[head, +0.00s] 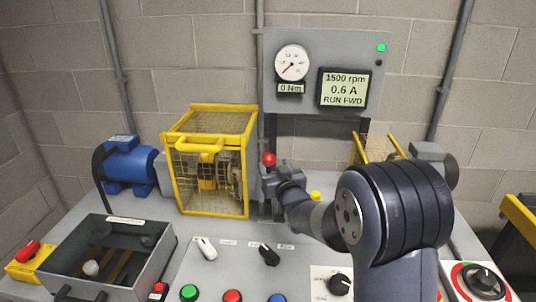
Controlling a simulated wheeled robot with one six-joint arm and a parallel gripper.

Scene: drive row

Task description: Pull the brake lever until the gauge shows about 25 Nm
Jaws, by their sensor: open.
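The brake lever shows as a red ball knob (269,159) just right of the yellow cage. Its lower part is hidden behind my arm's end. My gripper (268,178) is open at the lever, right below the red knob; I cannot tell whether it touches the lever. The round gauge (292,63) on the grey panel has its red needle pointing to the lower left, and the small display (290,88) under it reads 0 Nm. The screen (344,90) reads 1500 rpm, 0.6 A, RUN FWD.
A yellow mesh cage (211,155) stands left of the lever, with a blue motor (129,165) beyond it. A grey open box (155,255) sits at the front left. Switches and buttons, including a black selector (269,255), lie in front. A red-ringed rotary switch (482,281) is at right.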

